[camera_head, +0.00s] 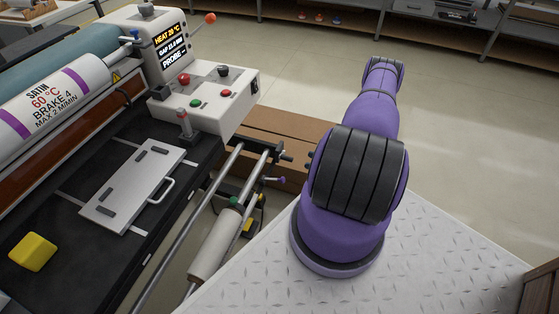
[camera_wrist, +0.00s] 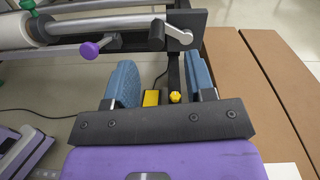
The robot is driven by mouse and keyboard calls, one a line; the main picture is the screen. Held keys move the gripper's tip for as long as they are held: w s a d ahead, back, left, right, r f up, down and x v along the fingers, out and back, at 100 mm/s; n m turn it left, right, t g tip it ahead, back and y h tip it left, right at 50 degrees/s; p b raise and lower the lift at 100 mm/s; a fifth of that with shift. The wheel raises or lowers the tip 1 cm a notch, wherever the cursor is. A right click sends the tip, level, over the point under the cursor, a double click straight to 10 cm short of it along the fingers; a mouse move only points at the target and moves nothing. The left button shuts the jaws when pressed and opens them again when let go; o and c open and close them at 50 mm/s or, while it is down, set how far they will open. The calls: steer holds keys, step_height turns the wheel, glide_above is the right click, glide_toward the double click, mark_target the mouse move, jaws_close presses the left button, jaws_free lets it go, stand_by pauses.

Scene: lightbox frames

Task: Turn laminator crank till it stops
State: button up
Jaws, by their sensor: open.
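The laminator's white control box (camera_head: 205,97) stands at upper left in the head view, its display reading heat, gap and probe. A red ball-ended lever (camera_head: 209,19) sticks out behind the display. Below the box, a purple knob (camera_head: 281,180) sits near the roller rails; the wrist view shows this purple knob (camera_wrist: 90,50) on a rod, and a short silver lever arm (camera_wrist: 178,32) at the bar's end. I cannot tell which is the crank. My gripper (camera_wrist: 160,68) is open and empty, its blue-padded fingers just below the bar, apart from the knob. The head view does not show it.
A metal plate with a handle (camera_head: 133,184) and a yellow block (camera_head: 33,252) lie on the black bed. A white roller (camera_head: 216,246) runs beside it. Brown boxes (camera_head: 270,135) lie on the floor. Yellow parts (camera_wrist: 152,98) show between my fingers. The floor at right is open.

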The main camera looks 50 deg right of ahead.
mark_target(287, 157)
steer(key=shift+m+h, duration=0.3)
steer(key=x, duration=0.7)
steer(key=f+x, duration=0.1)
steer(key=x, duration=0.2)
steer(key=shift+w+a+f, duration=0.1)
steer(key=shift+a+f, duration=0.05)
steer(key=shift+a, duration=0.35)
steer(key=shift+c, duration=0.3)
steer(key=c, duration=0.9)
